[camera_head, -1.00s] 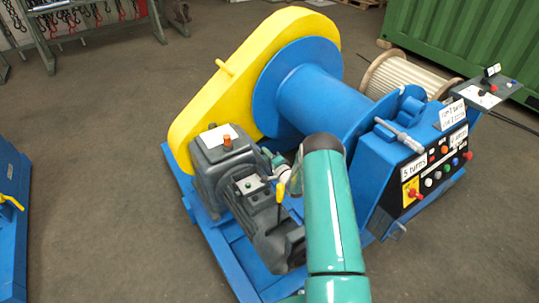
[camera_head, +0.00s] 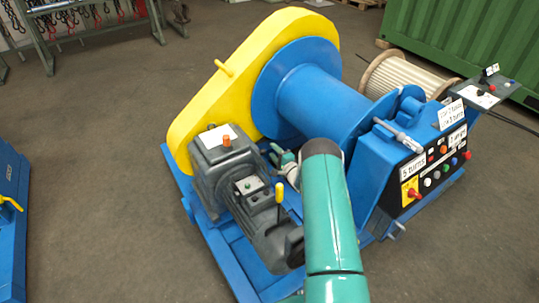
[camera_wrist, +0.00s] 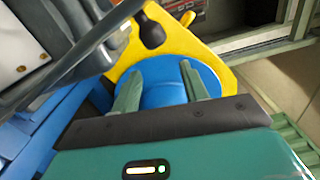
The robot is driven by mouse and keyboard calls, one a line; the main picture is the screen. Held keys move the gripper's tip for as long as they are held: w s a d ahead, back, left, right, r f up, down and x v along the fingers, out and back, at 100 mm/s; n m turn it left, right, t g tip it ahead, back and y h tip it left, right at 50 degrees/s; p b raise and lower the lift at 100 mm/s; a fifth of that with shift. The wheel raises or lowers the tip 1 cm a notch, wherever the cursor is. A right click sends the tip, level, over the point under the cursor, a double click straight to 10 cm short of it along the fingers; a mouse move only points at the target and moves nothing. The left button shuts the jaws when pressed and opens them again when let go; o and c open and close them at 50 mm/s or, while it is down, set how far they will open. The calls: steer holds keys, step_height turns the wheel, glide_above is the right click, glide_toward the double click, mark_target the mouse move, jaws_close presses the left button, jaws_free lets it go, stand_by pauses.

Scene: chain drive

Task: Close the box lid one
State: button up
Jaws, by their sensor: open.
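No box with an open lid can be made out for certain. A yellow cover (camera_head: 190,115) stands upright over the left side of a blue winch drum (camera_head: 318,100), with a small yellow handle on its edge. My gripper (camera_wrist: 160,68) is open, its two fingers apart with nothing held between them. In the wrist view, a round blue part (camera_wrist: 165,92) shows between and behind the fingers, on a yellow piece (camera_wrist: 180,40) with a dark rounded shape. I cannot tell whether the fingers touch it. In the head view, my arm mostly hides my gripper, by the grey motor.
A grey gearbox and motor (camera_head: 228,165) with a yellow lever stand left of my arm. A control panel (camera_head: 435,170) with buttons is at right. A rope reel (camera_head: 400,75) and green container (camera_head: 468,40) are behind. Floor at left (camera_head: 90,130) is clear.

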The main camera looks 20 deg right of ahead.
steer(key=s+d, duration=0.2)
steer(key=s, duration=1.1)
steer(key=shift+s+d+f+m, duration=0.15)
steer(key=shift+s+d+m, duration=0.1)
steer(key=shift+d+m, duration=0.05)
steer(key=shift+c, duration=1.2)
steer(key=shift+w+d+r+y, duration=0.15)
steer(key=shift+w+r+y, duration=0.05)
steer(key=shift+w+y, duration=0.1)
steer(key=c, duration=0.3)
steer(key=w+d+r+n+y, duration=0.1)
steer(key=n, duration=0.1)
steer(key=w+d+r+n+g+y, duration=0.1)
steer(key=n, duration=0.1)
steer(key=w+d+n+y, duration=0.1)
steer(key=w+n, duration=0.1)
steer(key=n, duration=0.1)
steer(key=shift+d+r+g, duration=0.25)
steer(key=shift+r+g, duration=0.05)
steer(key=shift+r, duration=0.1)
jaws_close()
steer(key=w+a+f, duration=0.1)
steer(key=w+a, duration=0.6)
steer(key=w, duration=0.1)
steer(key=shift+w+a+f, duration=0.25)
